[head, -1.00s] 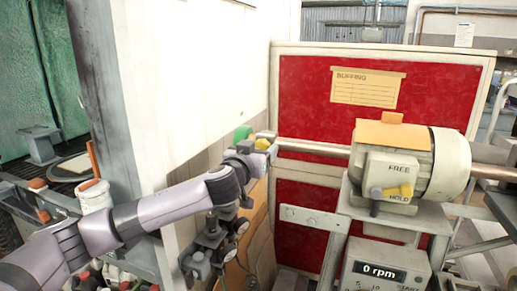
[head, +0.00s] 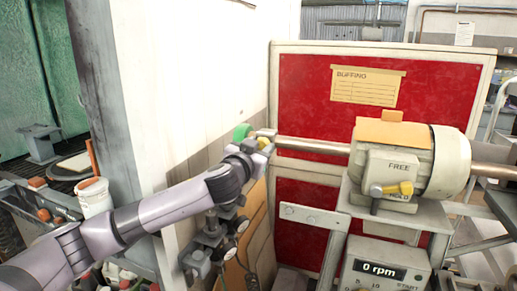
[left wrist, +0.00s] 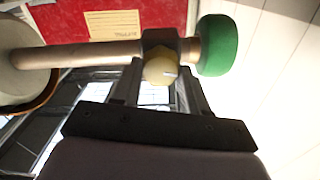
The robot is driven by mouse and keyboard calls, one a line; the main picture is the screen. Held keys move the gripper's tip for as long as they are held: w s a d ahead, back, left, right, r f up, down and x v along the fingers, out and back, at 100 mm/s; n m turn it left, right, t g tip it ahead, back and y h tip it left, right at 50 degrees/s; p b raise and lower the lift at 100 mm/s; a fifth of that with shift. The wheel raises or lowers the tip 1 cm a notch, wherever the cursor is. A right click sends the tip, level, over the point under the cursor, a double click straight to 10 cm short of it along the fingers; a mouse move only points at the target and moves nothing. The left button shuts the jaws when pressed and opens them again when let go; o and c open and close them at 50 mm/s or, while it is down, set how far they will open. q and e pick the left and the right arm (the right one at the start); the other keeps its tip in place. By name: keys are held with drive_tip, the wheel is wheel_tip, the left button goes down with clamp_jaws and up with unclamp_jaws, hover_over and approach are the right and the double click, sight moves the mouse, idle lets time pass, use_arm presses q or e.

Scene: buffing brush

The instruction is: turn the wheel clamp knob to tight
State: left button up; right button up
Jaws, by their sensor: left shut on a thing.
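The yellow wheel clamp knob (left wrist: 160,70) sits on a dark clamp block (left wrist: 160,42) around the shaft, in the left wrist view. My left gripper (left wrist: 161,78) is shut on the knob, with one dark finger on each side. The knob also shows as a small yellow spot (head: 263,143) in the head view, partly hidden by my gripper (head: 256,147). The green buffing wheel (left wrist: 217,45) is on the shaft end beside the clamp, and shows at the left end of the shaft in the head view (head: 242,132). My right gripper is not in view.
The shaft (head: 312,146) runs right to the cream motor (head: 450,160). Its FREE/HOLD box has a yellow lever (head: 398,188). A display (head: 378,270) below reads 0 rpm. A red panel (head: 310,100) stands behind, and a white wall (head: 200,80) stands close behind my left arm.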

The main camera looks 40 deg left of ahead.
use_arm(q)
drive_tip(key=m, duration=0.4)
drive_tip(key=shift+m, duration=0.3)
drive_tip(key=m, duration=0.4)
drive_tip(key=shift+d+f+m, duration=0.1)
drive_tip(key=shift+f+m, duration=0.05)
drive_tip(key=shift+m, duration=0.15)
drive_tip(key=m, duration=0.4)
drive_tip(key=shift+m, duration=0.3)
drive_tip(key=m, duration=0.3)
drive_tip(key=shift+f+m, duration=0.1)
drive_tip(key=shift+m, duration=0.2)
drive_tip(key=m, duration=0.3)
drive_tip(key=shift+m, duration=0.3)
drive_tip(key=shift+f+m, duration=0.15)
drive_tip(key=shift+m, duration=2.9)
drive_tip(key=shift+f+m, duration=0.1)
drive_tip(key=shift+m, duration=3.25)
